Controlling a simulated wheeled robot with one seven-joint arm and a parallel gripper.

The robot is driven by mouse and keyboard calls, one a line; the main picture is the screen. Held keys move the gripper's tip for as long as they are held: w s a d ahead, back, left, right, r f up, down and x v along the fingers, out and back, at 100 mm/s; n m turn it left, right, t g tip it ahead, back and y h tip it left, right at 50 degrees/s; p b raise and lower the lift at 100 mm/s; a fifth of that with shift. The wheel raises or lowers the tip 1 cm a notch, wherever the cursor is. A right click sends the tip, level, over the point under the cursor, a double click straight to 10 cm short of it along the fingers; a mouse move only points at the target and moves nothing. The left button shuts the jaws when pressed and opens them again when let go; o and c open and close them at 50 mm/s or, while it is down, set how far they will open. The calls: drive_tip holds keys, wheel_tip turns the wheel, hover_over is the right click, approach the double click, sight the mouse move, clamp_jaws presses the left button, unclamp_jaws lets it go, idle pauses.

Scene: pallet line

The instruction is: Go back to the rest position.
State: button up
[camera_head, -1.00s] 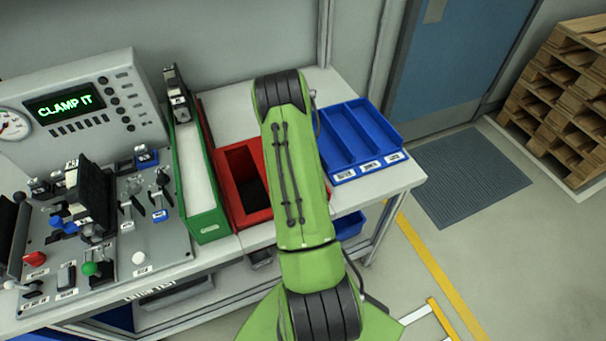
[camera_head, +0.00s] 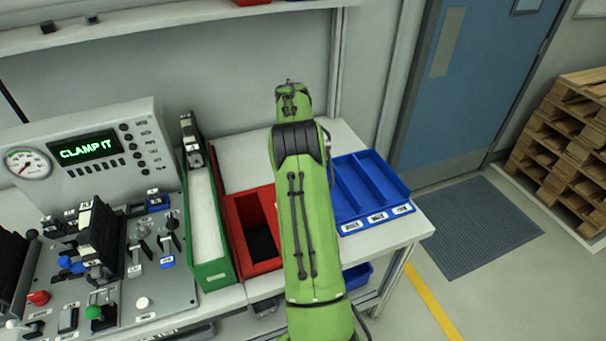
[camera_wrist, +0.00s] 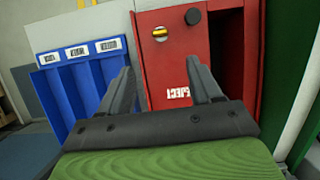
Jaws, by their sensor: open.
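My gripper (camera_wrist: 160,88) shows in the wrist view with its two dark fingers spread apart and nothing between them. Beyond the fingers is the red bin (camera_wrist: 175,60), with a white label, a yellow-marked knob and a black knob on it. In the head view my green arm reaches up over the bench between the red bin (camera_head: 235,222) and the blue tray (camera_head: 372,218). The gripper itself is hidden from the head camera behind the arm.
A green bin (camera_head: 214,275) stands left of the red bin. A blue door (camera_head: 465,90), floor mat (camera_head: 470,228) and stacked pallets (camera_head: 565,140) are at right.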

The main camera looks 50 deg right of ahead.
idle(0.4)
drive_tip(key=a+r+n+t+h, duration=0.2)
drive_tip(key=a+r+n+t, duration=0.15)
drive_tip(key=a+r, duration=1.45)
drive_tip(key=s+a+f+n+t, duration=0.2)
drive_tip(key=s+a+t, duration=0.4)
drive_tip(key=s+a, duration=0.8)
drive_tip(key=shift+s+a+f, duration=0.35)
drive_tip(key=shift+a+f, duration=0.45)
drive_tip(key=shift+a, duration=0.3)
drive_tip(key=shift+n, duration=0.25)
drive_tip(key=shift+c, duration=0.5)
